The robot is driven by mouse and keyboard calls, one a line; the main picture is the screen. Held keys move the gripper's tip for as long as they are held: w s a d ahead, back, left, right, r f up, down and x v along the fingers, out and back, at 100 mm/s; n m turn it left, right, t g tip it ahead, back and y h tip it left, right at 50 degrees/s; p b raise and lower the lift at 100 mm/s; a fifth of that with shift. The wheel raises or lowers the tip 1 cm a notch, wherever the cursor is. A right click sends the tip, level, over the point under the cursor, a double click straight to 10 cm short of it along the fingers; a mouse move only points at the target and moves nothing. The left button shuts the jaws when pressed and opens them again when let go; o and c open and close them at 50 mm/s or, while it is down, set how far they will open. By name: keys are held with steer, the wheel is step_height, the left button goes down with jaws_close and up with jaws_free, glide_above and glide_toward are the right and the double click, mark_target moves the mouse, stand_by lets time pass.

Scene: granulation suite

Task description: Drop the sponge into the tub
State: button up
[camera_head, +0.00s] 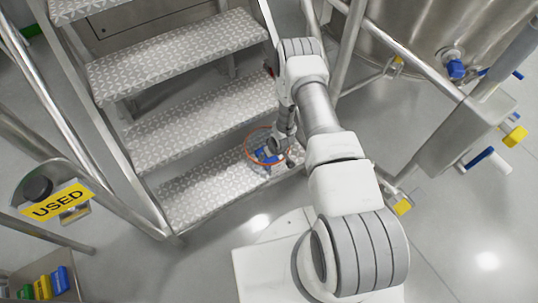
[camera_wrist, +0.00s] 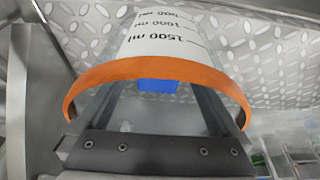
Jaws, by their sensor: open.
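The tub (camera_wrist: 155,71) has an orange rim and a pale wall with ml marks. In the head view its orange rim (camera_head: 249,140) shows on the lowest metal step. My gripper (camera_head: 277,143) reaches down into the tub's mouth, its fingers open within the rim. The sponge (camera_wrist: 158,86) shows as a blue patch between and beyond the fingers, inside the rim. Blue also shows at the tub in the head view (camera_head: 266,156). Most of the sponge is hidden, and I cannot tell whether it touches a finger or the tub's bottom.
The patterned metal steps (camera_head: 205,122) rise behind the tub, with a handrail (camera_head: 55,90) on the left. A yellow USED sign (camera_head: 58,204) stands at the left. A steel vessel (camera_head: 425,35) with pipes and valves is at the right. Grey floor (camera_head: 450,240) is clear at lower right.

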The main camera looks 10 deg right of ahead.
step_height(320, 180, up, 44)
steer(key=w+d+m+t+h+p, duration=0.1)
steer(key=d+m+h+p, duration=0.1)
steer(key=d, duration=0.1)
steer(key=s+f+v, duration=0.1)
steer(key=s+v, duration=0.1)
steer(key=v, duration=0.8)
steer(key=s+f+v, duration=0.1)
steer(key=s+v, duration=0.1)
steer(key=v, duration=0.7)
steer(key=s+a+r, duration=0.1)
steer(key=s+r, duration=0.2)
steer(key=s, duration=0.4)
steer(key=s+a+r+m+t, duration=0.1)
steer(key=s+r, duration=0.1)
steer(key=s, duration=0.5)
steer(key=shift+s+a+r+m+y, duration=0.15)
steer(key=shift+s+r+m+y, duration=0.15)
steer(key=shift+s+r+y, duration=0.1)
step_height(320, 180, up, 24)
steer(key=p, duration=2.4)
steer(key=shift+f, duration=0.2)
